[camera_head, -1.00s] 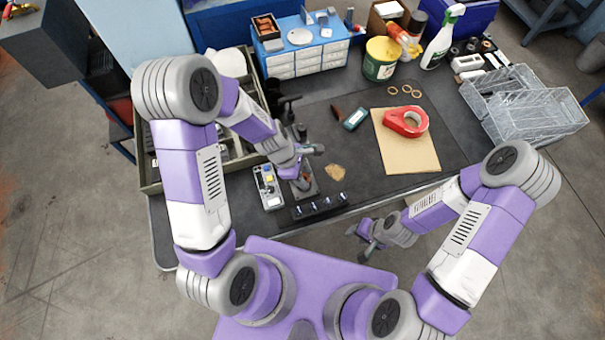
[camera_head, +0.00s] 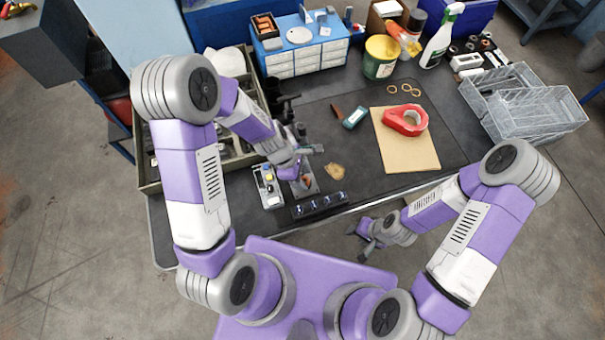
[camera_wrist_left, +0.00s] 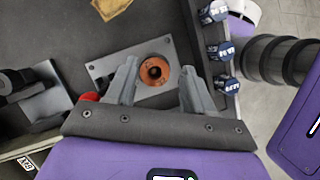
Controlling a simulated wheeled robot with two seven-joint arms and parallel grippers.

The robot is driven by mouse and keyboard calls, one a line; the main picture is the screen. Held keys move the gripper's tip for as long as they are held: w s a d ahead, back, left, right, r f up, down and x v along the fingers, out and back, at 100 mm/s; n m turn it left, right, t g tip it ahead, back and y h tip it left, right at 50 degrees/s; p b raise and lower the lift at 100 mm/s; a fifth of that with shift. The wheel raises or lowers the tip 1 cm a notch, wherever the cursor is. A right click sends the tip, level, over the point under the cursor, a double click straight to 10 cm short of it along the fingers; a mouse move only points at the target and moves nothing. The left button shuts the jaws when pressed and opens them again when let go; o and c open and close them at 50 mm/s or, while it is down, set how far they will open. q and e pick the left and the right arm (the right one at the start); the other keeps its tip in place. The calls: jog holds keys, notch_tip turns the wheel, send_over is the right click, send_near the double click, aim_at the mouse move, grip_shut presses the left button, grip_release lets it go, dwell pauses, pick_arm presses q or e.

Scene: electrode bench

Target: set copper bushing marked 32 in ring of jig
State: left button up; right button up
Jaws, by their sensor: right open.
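The copper bushing (camera_wrist_left: 155,70) shows in the left wrist view as a reddish ring with a dark hole. It is at the grey jig plate (camera_wrist_left: 108,70), which also shows in the head view (camera_head: 312,189). I cannot tell how deep it sits in the jig's ring, and no number on it is readable. My left gripper (camera_wrist_left: 160,84) is open above the jig, its fingers on either side of the bushing in the picture and apart from it. My right gripper (camera_head: 361,240) is open and empty off the table's front edge.
A dark rack (camera_head: 320,205) with several blue-marked pieces stands just in front of the jig. A small device (camera_head: 268,186) lies to its left. A tan patch (camera_head: 334,171) lies right of it. Cardboard (camera_head: 405,150) with a red tape dispenser (camera_head: 405,121) is further right.

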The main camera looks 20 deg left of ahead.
pick_arm(q)
jog(key=shift+o, duration=0.3)
jog(key=shift+w+a, duration=0.1)
jog(key=shift+w, duration=0.25)
jog(key=p+v, duration=0.3)
jog(key=v, duration=0.4)
jog(key=shift+r, duration=0.3)
jog(key=shift+a, duration=0.1)
notch_tip(320, 180, up, 5)
jog(key=p, duration=0.5)
